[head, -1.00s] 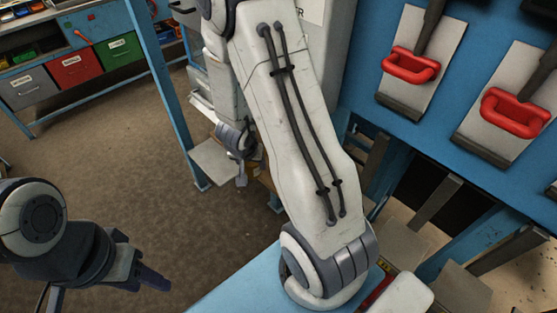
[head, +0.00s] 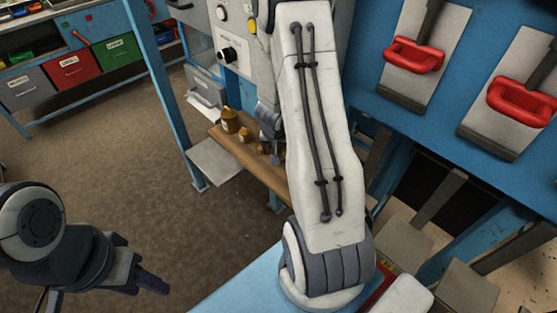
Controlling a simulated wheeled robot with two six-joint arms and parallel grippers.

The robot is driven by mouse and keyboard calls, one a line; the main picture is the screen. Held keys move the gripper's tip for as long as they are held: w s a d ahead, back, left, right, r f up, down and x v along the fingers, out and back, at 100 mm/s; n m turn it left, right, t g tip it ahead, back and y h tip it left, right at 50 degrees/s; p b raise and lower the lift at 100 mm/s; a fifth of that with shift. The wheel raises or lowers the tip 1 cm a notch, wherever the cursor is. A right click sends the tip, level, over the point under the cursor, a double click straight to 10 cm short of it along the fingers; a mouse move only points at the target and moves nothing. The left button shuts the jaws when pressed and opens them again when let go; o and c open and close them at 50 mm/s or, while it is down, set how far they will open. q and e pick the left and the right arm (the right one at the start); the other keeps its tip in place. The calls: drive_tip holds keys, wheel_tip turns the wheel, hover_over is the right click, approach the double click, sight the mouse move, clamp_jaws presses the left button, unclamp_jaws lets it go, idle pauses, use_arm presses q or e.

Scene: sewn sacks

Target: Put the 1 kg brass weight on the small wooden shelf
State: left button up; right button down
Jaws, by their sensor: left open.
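Several brass weights of different sizes stand on a brown wooden board (head: 262,168) in the middle of the head view. The biggest (head: 230,120) is at the left, with a smaller one (head: 245,135) beside it. Their markings are too small to read, so I cannot tell which is 1 kg. My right gripper (head: 276,150) is close to the weights, mostly hidden by my own arm; its fingers and any contact are unclear. My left gripper (head: 152,281) is open and empty over the floor at lower left. I cannot tell whether this board is the small wooden shelf.
A pale grey plate (head: 214,161) juts out left of the board, near a blue post (head: 160,85). A grey cabinet with knobs (head: 232,50) rises behind the weights. Red handles (head: 413,55) hang on a blue panel at right. The brown floor at left is clear.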

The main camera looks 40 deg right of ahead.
drive_tip(key=shift+w+f+b, duration=0.1)
drive_tip(key=shift+f+b, duration=1.45)
drive_tip(key=shift+f, duration=0.3)
drive_tip(key=shift+d+f, duration=0.2)
drive_tip(key=shift+r, duration=0.1)
drive_tip(key=shift+f, duration=0.25)
drive_tip(key=shift+c, duration=0.6)
unclamp_jaws()
drive_tip(key=shift+r, duration=0.1)
